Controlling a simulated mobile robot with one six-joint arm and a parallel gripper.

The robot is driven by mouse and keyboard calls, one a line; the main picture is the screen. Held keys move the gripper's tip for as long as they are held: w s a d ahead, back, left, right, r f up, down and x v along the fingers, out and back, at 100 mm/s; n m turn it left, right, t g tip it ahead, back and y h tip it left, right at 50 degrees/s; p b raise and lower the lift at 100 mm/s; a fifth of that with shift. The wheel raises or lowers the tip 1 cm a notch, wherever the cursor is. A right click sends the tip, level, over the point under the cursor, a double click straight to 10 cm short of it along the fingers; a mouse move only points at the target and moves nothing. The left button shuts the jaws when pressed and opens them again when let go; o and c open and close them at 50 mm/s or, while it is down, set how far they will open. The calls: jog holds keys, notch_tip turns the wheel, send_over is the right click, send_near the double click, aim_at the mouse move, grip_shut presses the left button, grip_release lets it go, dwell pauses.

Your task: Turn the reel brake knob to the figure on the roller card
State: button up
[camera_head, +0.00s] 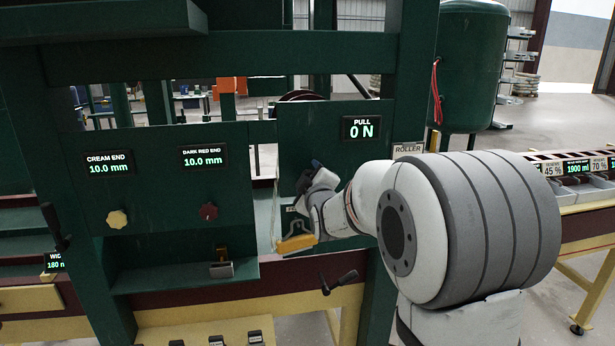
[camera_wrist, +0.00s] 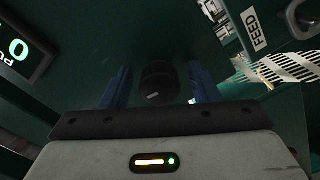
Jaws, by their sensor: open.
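The reel brake knob (camera_wrist: 159,82) is a dark round knob with a small pale mark on the green panel. In the wrist view it sits between the two blue fingers of my gripper (camera_wrist: 160,72), with a gap on each side. In the head view my gripper (camera_head: 311,174) is at the right green panel and its wrist hides the knob. The pull display (camera_head: 361,128) above reads 0 N; part of it shows in the wrist view (camera_wrist: 14,51). The roller card (camera_head: 408,149) shows its heading "ROLLER" at the panel's right edge; my arm hides the rest.
A cream knob (camera_head: 117,219) and a dark red knob (camera_head: 209,211) sit on the left panel under 10.0 mm displays. A yellow part (camera_head: 296,243) and a black crank handle (camera_head: 338,283) are below my gripper. A FEED label (camera_wrist: 254,29) is close by at upper right.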

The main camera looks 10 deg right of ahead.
jog(key=c, duration=0.9)
jog(key=shift+a, duration=0.2)
jog(key=shift+c, duration=0.3)
jog(key=shift+d, duration=0.2)
